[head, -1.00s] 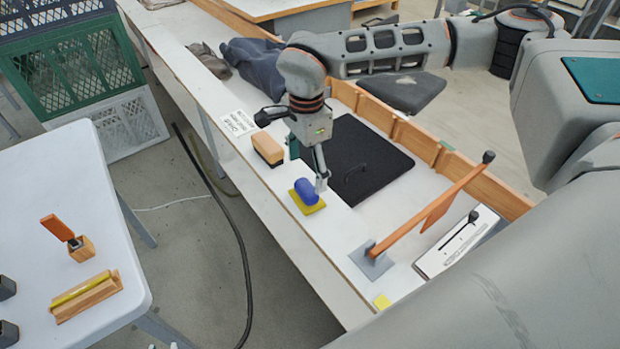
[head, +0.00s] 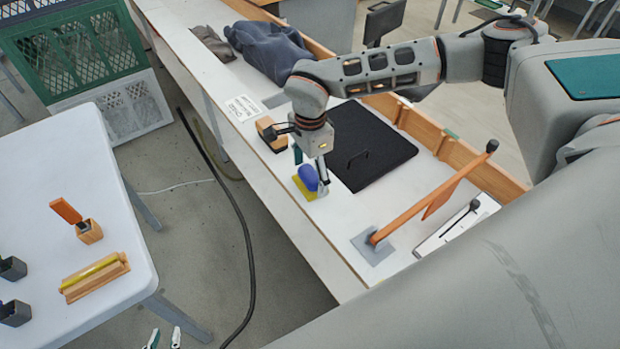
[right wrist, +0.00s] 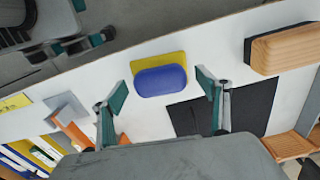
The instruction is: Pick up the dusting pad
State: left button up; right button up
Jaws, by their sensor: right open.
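The dusting pad appears to be the rounded blue pad (head: 308,177) with a flat yellow base (head: 303,190), lying near the edge of the white bench (head: 312,232). In the right wrist view the blue pad (right wrist: 160,81) shows centrally, with yellow (right wrist: 158,60) along its far side. My right gripper (head: 311,172) is open just over the pad; in the right wrist view its fingertips (right wrist: 160,78) lie apart on either side of it. I cannot tell whether they touch it. My left gripper (head: 163,334) shows at the bottom edge, open and empty.
A wooden-backed brush (head: 271,134) and a black mat (head: 372,150) lie close to the pad. An orange lever (head: 430,197) on a grey plate stands to the right. A white side table (head: 60,190) holds small wooden items. Dark cloth (head: 268,50) lies farther back.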

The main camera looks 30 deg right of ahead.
aim_at(310, 172)
jog(key=c, duration=1.2)
jog(key=shift+c, duration=0.2)
jog(key=shift+r, duration=0.1)
notch_tip(310, 172, up, 20)
jog(key=b, duration=0.1)
